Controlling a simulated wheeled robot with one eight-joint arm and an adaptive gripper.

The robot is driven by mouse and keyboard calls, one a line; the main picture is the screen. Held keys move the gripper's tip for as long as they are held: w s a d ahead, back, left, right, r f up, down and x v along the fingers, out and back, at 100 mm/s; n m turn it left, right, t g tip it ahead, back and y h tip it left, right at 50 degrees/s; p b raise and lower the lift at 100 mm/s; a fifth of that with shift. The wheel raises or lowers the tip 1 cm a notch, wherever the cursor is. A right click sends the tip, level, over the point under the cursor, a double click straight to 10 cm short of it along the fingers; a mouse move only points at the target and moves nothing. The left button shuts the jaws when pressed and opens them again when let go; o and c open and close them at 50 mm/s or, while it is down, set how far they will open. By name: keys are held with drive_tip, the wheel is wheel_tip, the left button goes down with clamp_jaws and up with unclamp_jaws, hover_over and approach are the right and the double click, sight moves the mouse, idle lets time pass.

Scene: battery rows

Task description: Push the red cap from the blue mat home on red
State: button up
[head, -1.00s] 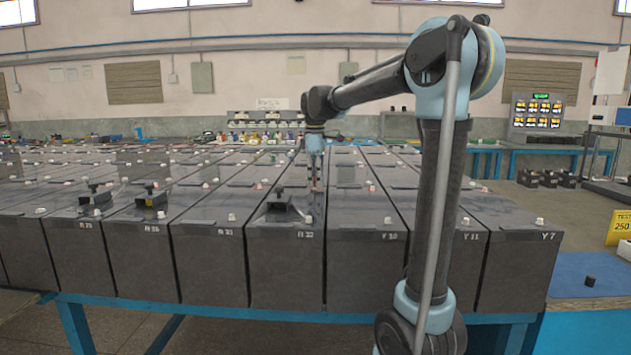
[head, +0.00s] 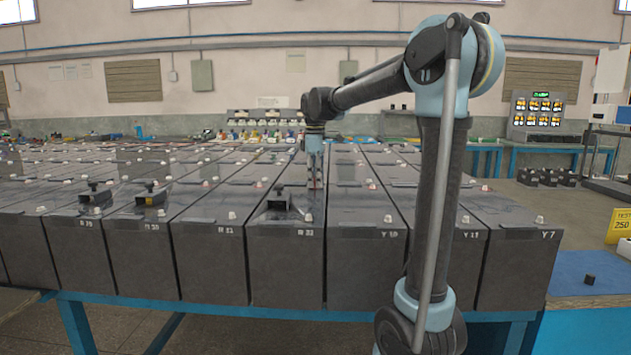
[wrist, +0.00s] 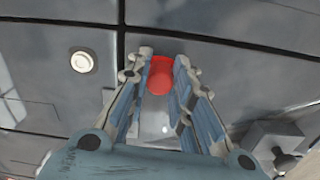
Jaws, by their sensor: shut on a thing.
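The red cap (wrist: 160,75) is between the fingertips of my gripper (wrist: 160,62) in the wrist view. My gripper is shut on it. In the head view my gripper (head: 314,184) points down over the battery row marked 32, towards its far part, and the cap there is too small to make out clearly. The wrist view looks onto dark battery tops; whether the cap touches a terminal under it is hidden. The blue mat (head: 565,268) lies at the right on a blue bench.
A small black cap (head: 589,280) stands on the blue mat. A pale round terminal (wrist: 82,62) is left of my fingers. Black handled pieces stand on nearby battery tops, one (head: 279,199) in front of my gripper. A dark block (wrist: 272,140) is at the lower right.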

drive_tip(key=o, duration=1.3)
drive_tip(key=shift+r, duration=3.5)
